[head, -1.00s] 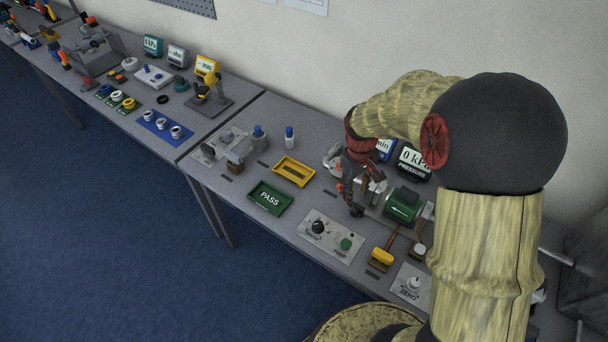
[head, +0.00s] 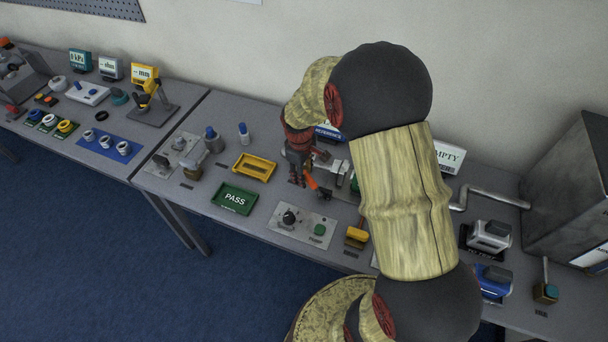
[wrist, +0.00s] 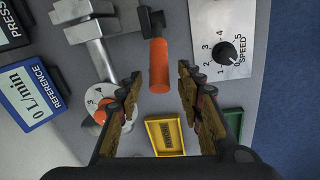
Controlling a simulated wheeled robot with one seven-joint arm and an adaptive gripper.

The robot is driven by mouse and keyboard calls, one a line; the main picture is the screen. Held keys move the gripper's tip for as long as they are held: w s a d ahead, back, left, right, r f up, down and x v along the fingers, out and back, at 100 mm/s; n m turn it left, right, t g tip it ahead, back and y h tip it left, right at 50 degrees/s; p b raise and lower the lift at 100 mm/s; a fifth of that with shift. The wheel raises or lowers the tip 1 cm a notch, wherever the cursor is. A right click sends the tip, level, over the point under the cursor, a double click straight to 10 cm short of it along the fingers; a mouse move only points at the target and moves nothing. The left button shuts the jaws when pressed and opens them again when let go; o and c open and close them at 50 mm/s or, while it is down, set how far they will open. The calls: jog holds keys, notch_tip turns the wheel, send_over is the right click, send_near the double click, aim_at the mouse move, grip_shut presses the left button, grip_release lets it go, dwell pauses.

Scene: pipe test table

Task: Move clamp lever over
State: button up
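The clamp lever has an orange handle (wrist: 159,66) on a dark metal base; in the wrist view it points down the picture into the gap between my fingers. It also shows in the head view as a small orange handle (head: 311,181) just right of my gripper. My gripper (wrist: 158,82) is open and empty, with one finger on each side of the handle's line and neither seen touching it. In the head view my gripper (head: 298,182) is low over the table, partly hidden by my wrist. The rest of the clamp is partly hidden by my arm.
A metal pipe fitting with a numbered white dial (wrist: 99,105) lies close left of my fingers. A speed knob panel (wrist: 229,50) is at right. The yellow tray (wrist: 165,134) and green PASS tray (head: 234,199) lie nearby. The blue reference display (wrist: 35,96) stands left.

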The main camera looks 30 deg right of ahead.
jog(key=shift+f, duration=0.3)
jog(key=shift+c, duration=0.4)
grip_shut()
dwell(0.5)
